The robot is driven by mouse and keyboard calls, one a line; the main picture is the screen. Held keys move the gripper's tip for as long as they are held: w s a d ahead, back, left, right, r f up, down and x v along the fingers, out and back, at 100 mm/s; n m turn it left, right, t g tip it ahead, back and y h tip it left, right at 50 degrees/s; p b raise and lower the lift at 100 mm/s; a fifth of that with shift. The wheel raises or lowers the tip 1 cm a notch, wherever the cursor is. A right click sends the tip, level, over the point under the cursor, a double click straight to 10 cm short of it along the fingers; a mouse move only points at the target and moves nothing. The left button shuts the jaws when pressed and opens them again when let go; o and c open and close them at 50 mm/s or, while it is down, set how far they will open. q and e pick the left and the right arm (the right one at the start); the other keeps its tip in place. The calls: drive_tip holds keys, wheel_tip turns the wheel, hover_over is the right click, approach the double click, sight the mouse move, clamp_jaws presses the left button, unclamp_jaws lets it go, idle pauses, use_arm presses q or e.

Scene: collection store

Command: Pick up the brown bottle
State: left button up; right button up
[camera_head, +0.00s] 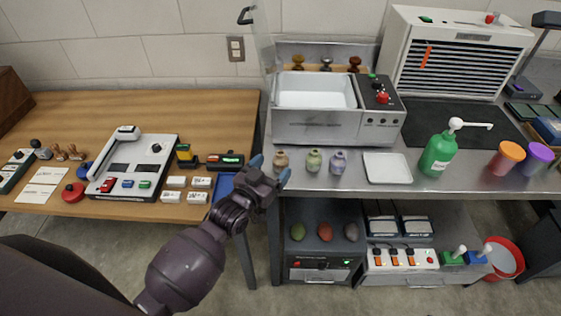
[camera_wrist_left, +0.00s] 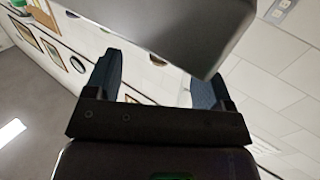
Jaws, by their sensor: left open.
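The brown bottle (camera_head: 282,160) is a small tan, rounded vessel. It stands upright near the left front of the steel counter, leftmost of a short row with a yellow-green bottle (camera_head: 313,161) and a grey-blue bottle (camera_head: 338,162). My left gripper (camera_head: 270,168) is open with blue fingertips, at the counter's left front edge. Its right fingertip appears just below the brown bottle in the head view; I cannot tell the height gap. In the left wrist view the open fingers (camera_wrist_left: 158,80) show nothing held, and the brown bottle cannot be made out. My right gripper is out of view.
A steel washer unit (camera_head: 320,124) stands behind the bottles. A white tray (camera_head: 387,168) and a green pump bottle (camera_head: 438,153) are to the right. The wooden table (camera_head: 75,115) at left carries a console (camera_head: 132,165) and small boxes. A grey surface (camera_wrist_left: 185,30) fills the top of the wrist view.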

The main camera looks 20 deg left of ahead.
sight(278, 159)
use_arm(q)
drive_tip(key=x, duration=0.5)
drive_tip(key=shift+a, duration=0.15)
drive_tip(key=c, duration=1)
drive_tip(key=shift+c, duration=0.3)
drive_tip(key=shift+r, duration=0.15)
